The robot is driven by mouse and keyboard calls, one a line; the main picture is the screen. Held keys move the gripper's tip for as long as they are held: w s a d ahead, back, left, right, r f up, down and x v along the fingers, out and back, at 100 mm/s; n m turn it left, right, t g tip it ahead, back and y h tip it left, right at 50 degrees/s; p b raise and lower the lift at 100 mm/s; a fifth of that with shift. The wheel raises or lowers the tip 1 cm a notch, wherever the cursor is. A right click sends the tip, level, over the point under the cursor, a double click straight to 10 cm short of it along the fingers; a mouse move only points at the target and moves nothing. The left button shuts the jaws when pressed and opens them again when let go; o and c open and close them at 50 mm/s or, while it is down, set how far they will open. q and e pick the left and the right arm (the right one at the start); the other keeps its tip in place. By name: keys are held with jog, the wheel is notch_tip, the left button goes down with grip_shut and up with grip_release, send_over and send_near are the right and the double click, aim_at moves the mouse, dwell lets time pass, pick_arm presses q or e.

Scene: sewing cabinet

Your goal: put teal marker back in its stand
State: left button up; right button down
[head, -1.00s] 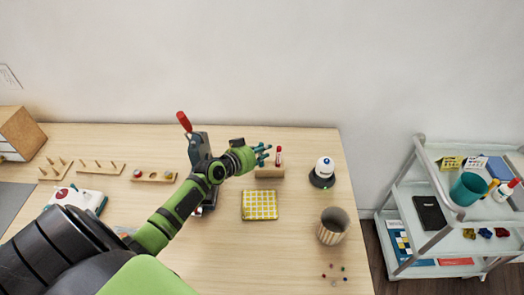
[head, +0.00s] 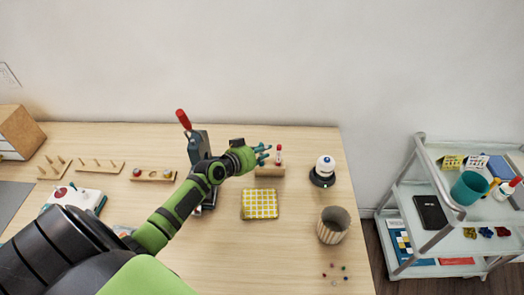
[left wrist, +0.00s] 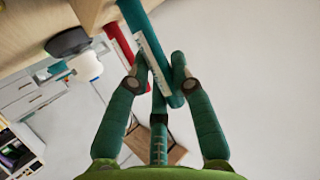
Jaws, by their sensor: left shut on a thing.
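My left gripper (head: 262,155) is shut on the teal marker (left wrist: 153,50), which has a white label, in the left wrist view (left wrist: 160,72). In the head view the gripper is at the upper left of the small wooden stand (head: 270,170). The marker cannot be told apart from the teal fingers there. A red marker (head: 279,156) stands upright in the stand, right of the fingers; it also shows in the left wrist view (left wrist: 118,45). My right gripper is not in view.
A yellow checked pad (head: 260,205) lies in front of the stand. A white-topped, dark-based object (head: 323,171) stands to the right, with a striped cup (head: 333,226) nearer. A red-handled device (head: 199,146) is behind my forearm. Small beads lie near the front right.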

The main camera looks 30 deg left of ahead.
pick_arm(q)
jog(key=shift+f+b, duration=0.35)
jog(key=shift+f, duration=0.05)
dwell(0.4)
jog(key=o, duration=0.9)
jog(key=shift+c, duration=0.2)
jog(key=shift+s, duration=0.1)
jog(key=v, duration=1.2)
